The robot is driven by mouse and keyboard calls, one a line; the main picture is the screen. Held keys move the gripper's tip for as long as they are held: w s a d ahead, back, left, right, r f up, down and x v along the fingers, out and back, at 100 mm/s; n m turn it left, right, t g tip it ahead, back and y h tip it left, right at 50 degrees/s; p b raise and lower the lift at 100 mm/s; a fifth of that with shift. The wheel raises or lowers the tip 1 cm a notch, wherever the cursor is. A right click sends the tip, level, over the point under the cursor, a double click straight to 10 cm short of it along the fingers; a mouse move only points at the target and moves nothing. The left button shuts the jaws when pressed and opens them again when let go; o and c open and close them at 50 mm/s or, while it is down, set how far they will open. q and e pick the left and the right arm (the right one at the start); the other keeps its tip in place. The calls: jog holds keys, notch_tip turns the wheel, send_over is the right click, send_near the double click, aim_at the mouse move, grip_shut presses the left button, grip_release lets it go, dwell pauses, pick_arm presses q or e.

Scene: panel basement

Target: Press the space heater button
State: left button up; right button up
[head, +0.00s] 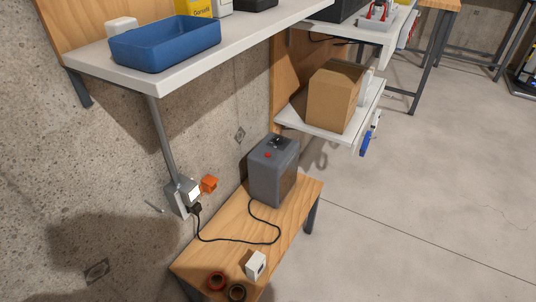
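A dark grey box-shaped space heater (272,178) stands upright at the far end of a low wooden bench (233,217). A small red button (268,155) sits on its top face, near a black knob or handle (276,141). A black cord (238,240) runs from the heater across the bench to a plug at the grey wall outlet box (182,197). Nothing visible touches the button. Neither of my grippers is in view.
A white shelf (195,58) with a blue bin (165,43) overhangs the left. A cardboard box (334,98) sits on a lower shelf behind the heater. A small white box (256,265) and two rolls (217,281) lie on the near bench. Floor at right is clear.

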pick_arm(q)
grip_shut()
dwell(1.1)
